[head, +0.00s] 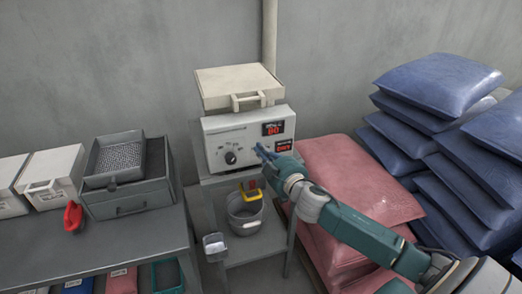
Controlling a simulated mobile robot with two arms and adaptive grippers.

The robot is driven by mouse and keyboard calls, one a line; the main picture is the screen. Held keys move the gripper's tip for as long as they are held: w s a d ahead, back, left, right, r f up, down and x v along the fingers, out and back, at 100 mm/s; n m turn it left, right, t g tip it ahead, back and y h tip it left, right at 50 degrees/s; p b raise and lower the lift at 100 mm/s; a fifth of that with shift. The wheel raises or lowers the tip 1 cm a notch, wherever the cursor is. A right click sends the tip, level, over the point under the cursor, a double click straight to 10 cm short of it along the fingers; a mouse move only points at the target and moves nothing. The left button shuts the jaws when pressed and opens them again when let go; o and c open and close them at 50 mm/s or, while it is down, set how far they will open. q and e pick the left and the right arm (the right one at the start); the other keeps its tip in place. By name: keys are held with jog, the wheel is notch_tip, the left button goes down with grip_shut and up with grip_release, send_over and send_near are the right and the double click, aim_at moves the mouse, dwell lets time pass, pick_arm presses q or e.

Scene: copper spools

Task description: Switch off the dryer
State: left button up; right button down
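The dryer (221,133) is a pale box on a stand, with a cream lid and handle (240,86) on top. Its front panel has a black knob (231,158) at the lower left. Two dark displays with red characters sit on the right: the upper one (272,128) and the lower one (283,146). My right gripper (261,149) is in front of the panel, between the knob and the lower display, and hides part of the lower panel. I cannot tell whether it touches the panel or whether its fingers are apart. My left gripper is out of view.
A metal pot (244,216) stands on the shelf below the dryer. Pink sacks (350,170) and blue sacks (436,85) are stacked at right. The left bench (130,232) holds a grey box with a mesh tray (118,160), white bins (52,175) and a red item (73,216).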

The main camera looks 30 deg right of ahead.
jog(key=w+p, duration=0.1)
jog(key=w, duration=0.3)
jog(key=shift+w+d+f, duration=0.1)
jog(key=shift+w+d, duration=0.05)
jog(key=shift+w, duration=0.15)
jog(key=f, duration=0.2)
jog(key=d, duration=0.1)
jog(key=shift+s+f, duration=0.4)
jog(key=shift+s+d+f, duration=0.25)
jog(key=shift+s+f, duration=0.05)
jog(key=shift+f, duration=0.1)
